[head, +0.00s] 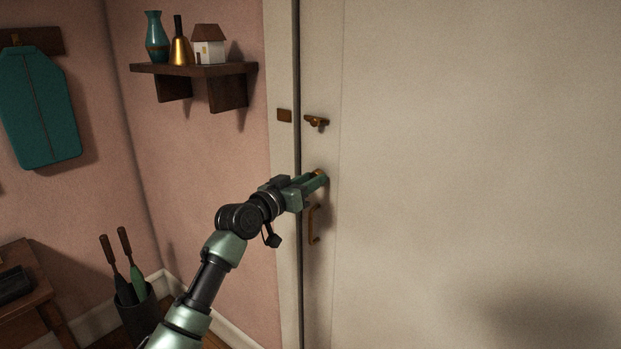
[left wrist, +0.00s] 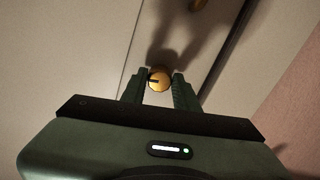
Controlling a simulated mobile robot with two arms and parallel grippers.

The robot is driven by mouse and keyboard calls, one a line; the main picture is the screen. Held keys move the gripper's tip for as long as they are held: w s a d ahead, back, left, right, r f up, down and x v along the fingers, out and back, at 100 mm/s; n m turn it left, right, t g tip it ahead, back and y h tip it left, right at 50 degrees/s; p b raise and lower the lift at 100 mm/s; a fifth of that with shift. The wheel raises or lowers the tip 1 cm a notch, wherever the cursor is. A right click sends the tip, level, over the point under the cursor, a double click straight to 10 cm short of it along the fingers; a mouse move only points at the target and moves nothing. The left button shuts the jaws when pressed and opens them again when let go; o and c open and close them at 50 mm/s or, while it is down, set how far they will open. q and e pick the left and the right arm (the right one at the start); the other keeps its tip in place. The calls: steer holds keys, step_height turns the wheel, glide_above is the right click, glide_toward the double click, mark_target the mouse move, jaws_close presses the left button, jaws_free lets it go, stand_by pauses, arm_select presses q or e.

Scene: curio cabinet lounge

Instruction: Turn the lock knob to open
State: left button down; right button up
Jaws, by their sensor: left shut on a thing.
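The lock knob (left wrist: 159,80) is a small round brass knob with a dark mark on its face, in the left wrist view. In the head view only a bit of the knob (head: 318,173) shows past my fingers. My left gripper (head: 321,180) reaches it from the left, above the door handle. In the left wrist view the two fingers of the left gripper (left wrist: 159,88) stand on either side of the knob, shut on it. The pale door (head: 480,150) looks closed against its frame. My right gripper is not in view.
A brass latch (head: 316,121) sits above the knob, and a bar handle (head: 313,225) sits below it. A wall shelf (head: 195,69) holds a vase, a bell and a small house. An umbrella stand (head: 138,315) is at lower left.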

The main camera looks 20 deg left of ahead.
arm_select(q)
steer(key=shift+d+r+n+p, duration=0.1)
steer(key=shift+n+p, duration=4.5)
steer(key=shift+n, duration=3.3)
steer(key=c, duration=1.1)
jaws_free()
steer(key=shift+o, duration=0.2)
steer(key=b+v, duration=0.1)
steer(key=v, duration=0.7)
steer(key=shift+w, duration=0.1)
